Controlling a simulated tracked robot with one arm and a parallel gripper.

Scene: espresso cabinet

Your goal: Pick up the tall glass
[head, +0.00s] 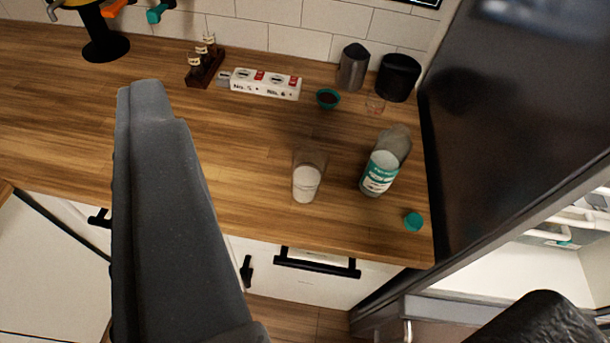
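The tall glass (306,182) stands upright on the wooden counter, near its front edge. It is clear, with white liquid in its lower part. My gripper (345,200) shows as a large dark grey finger on the left and a dark finger part at the bottom right corner. The two are wide apart with nothing held between them. The glass appears in the gap between them, farther off, and neither finger touches it.
A bottle (380,178) with a green and white label stands right of the glass. A green cap (413,222) lies near the edge. A small green bowl (328,98), dark canisters (398,77) and a white box (265,84) are behind. A dark appliance (510,110) bounds the right.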

